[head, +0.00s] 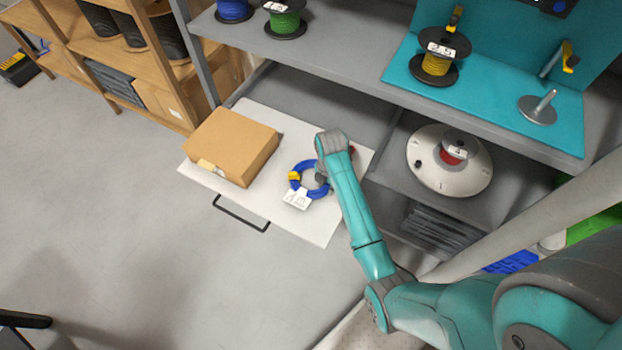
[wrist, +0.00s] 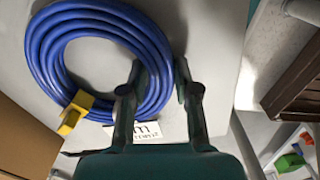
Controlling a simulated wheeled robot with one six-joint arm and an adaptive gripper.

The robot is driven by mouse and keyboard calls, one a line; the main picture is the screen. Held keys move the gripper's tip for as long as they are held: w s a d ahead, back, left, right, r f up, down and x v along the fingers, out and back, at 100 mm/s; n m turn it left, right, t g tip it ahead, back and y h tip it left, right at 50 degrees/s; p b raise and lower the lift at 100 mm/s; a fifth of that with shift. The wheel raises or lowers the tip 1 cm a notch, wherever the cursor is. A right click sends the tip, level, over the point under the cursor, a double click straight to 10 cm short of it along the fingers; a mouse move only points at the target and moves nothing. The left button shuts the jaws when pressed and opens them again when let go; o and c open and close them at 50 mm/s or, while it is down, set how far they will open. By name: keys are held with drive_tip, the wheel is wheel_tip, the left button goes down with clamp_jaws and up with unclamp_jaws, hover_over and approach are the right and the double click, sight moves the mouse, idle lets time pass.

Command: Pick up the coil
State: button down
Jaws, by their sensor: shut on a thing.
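The coil (head: 318,193) is a ring of blue cable with a yellow clip (head: 294,176) and a white tag (head: 297,200). It lies over the white drawer surface in the head view. In the wrist view the coil (wrist: 42,50) fills the upper left, its yellow clip (wrist: 74,112) at lower left. My gripper (wrist: 158,68) is shut on the right side of the coil, one finger inside the ring and one outside. My wrist partly hides the coil in the head view. I cannot tell whether the coil touches the surface.
A cardboard box (head: 231,146) stands left of the coil on the pulled-out drawer (head: 262,203). The grey shelf (head: 330,57) above holds blue, green and yellow reels. A round white reel (head: 449,180) sits in the compartment to the right. The floor at left is clear.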

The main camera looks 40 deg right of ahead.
idle(0.3)
wheel_tip(320, 180, up, 10)
idle(0.5)
